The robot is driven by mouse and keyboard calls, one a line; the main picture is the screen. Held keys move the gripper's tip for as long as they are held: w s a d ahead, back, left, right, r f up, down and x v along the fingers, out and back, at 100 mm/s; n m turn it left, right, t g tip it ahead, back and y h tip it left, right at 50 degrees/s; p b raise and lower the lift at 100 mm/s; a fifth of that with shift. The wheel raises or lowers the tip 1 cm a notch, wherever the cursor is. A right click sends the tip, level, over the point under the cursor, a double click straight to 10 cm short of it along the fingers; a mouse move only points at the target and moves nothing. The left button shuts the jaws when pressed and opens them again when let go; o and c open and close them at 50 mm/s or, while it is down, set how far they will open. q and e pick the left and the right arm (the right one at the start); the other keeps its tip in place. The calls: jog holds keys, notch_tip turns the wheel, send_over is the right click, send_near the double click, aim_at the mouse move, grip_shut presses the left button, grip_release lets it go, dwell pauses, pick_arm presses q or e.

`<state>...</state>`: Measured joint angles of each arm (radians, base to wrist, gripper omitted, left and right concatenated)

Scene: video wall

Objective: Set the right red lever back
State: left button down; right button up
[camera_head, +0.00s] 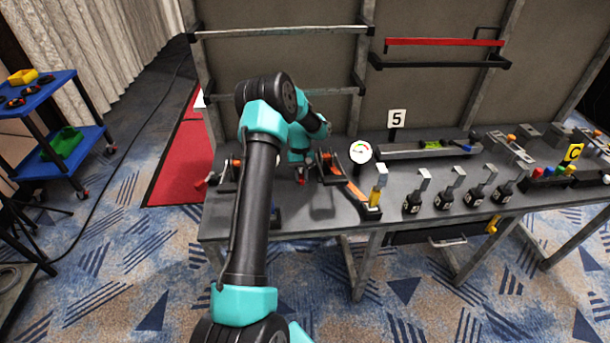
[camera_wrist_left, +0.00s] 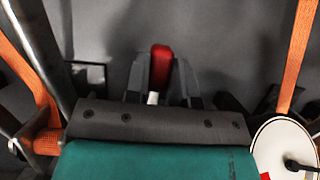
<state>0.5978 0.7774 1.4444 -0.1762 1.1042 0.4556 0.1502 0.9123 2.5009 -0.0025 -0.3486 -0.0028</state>
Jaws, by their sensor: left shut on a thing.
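My left gripper (camera_head: 303,173) is down at the worktop, in front of the upright panel. It also shows in the left wrist view (camera_wrist_left: 159,92), where its two grey fingers close around a red lever (camera_wrist_left: 160,66) with a rounded handle and a pale lower part. In the head view only a small red bit of this lever (camera_head: 301,181) shows below the gripper. Another red handle (camera_head: 201,184) shows at the left end of the table, apart from my gripper. My forearm hides part of the worktop between them. My right gripper is not in view.
A round white gauge (camera_head: 360,152) stands close to the right of my gripper, and orange strips (camera_wrist_left: 295,55) lie on both sides. Several black bottles (camera_head: 443,199) line the table's front edge. A blue cart (camera_head: 47,112) stands far left.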

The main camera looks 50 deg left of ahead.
pick_arm(q)
jog(key=shift+s+a+m+g+y, duration=0.25)
jog(key=shift+s+a+m+y, duration=0.2)
jog(key=shift+m, duration=0.65)
jog(key=shift+s+a+m+g+y, duration=0.3)
jog(key=shift+a+m, duration=0.2)
jog(key=shift+m, duration=0.6)
jog(key=c, duration=1.2)
grip_release()
jog(key=shift+c, duration=0.2)
jog(key=v, duration=1.7)
jog(key=shift+a+r, duration=0.2)
